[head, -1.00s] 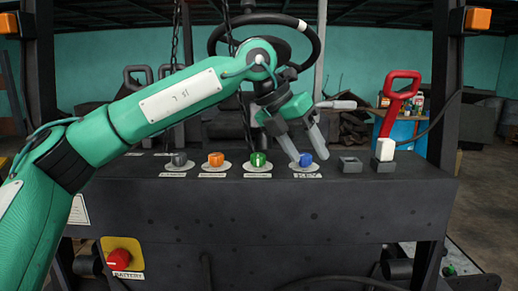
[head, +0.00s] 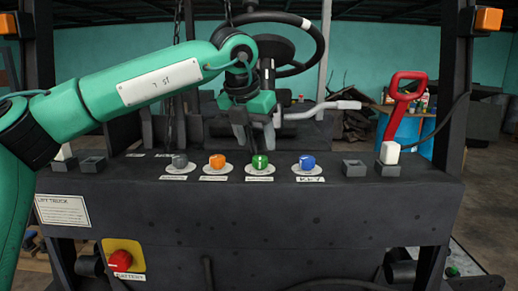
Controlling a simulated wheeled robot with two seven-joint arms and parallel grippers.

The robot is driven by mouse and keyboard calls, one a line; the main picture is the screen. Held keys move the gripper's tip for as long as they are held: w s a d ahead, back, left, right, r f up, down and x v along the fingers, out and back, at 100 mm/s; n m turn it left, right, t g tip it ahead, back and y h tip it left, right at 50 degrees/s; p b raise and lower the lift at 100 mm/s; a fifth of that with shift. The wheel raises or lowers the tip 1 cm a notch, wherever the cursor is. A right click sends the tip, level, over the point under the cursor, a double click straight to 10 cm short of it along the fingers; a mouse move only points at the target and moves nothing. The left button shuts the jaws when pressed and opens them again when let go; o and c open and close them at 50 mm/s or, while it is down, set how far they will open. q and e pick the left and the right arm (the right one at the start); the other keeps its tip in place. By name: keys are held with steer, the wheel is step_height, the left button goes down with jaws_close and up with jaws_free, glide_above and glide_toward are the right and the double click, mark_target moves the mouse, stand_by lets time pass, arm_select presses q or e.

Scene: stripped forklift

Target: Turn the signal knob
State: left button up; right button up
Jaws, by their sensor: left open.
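A row of knobs on round white bases sits on top of the dark panel (head: 250,215): grey (head: 180,161), orange (head: 217,161), green (head: 260,162) and blue (head: 307,162). Small white labels lie in front of them. The blue knob's label seems to read KEY; the others are too small to read, so I cannot tell which is the signal knob. My left gripper (head: 257,148) is open and empty, pointing down just above or behind the green knob, its fingers spread to either side. I see no clear contact. My right gripper is not in view.
A steering wheel (head: 312,40) and a grey-handled lever (head: 335,105) stand behind the panel. A red battery knob (head: 120,260) is on the front face. Hanging chains are near my arm.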

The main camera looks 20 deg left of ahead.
mark_target(260, 157)
arm_select(q)
steer(key=x, duration=0.5)
steer(key=shift+p, duration=0.4)
steer(key=shift+r, duration=0.1)
steer(key=c, duration=1)
